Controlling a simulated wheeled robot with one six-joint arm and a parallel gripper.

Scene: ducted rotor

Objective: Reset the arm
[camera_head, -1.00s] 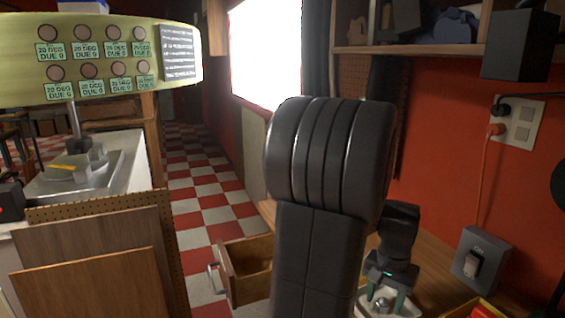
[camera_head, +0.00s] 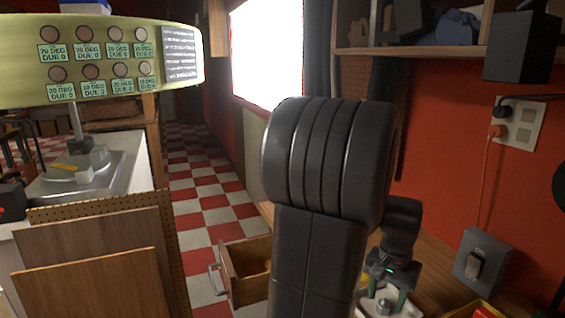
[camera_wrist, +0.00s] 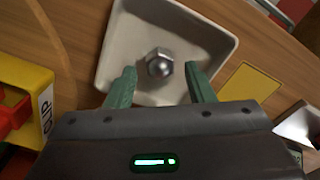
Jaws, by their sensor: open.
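My gripper (camera_wrist: 160,85) points down over a white tray (camera_wrist: 115,45) in the wrist view. Its two green fingers are open and apart. A shiny metal nut with a rounded top (camera_wrist: 159,64) sits in the tray, and in the picture it lies between and just beyond the fingertips. No contact with the fingers shows. In the head view my gripper (camera_head: 386,296) is low at the right, above the tray (camera_head: 372,312), partly hidden by my large dark arm.
A yellow bin (camera_wrist: 25,75) with red contents stands left of the tray in the wrist view. A yellow patch (camera_wrist: 250,84) lies to its right.

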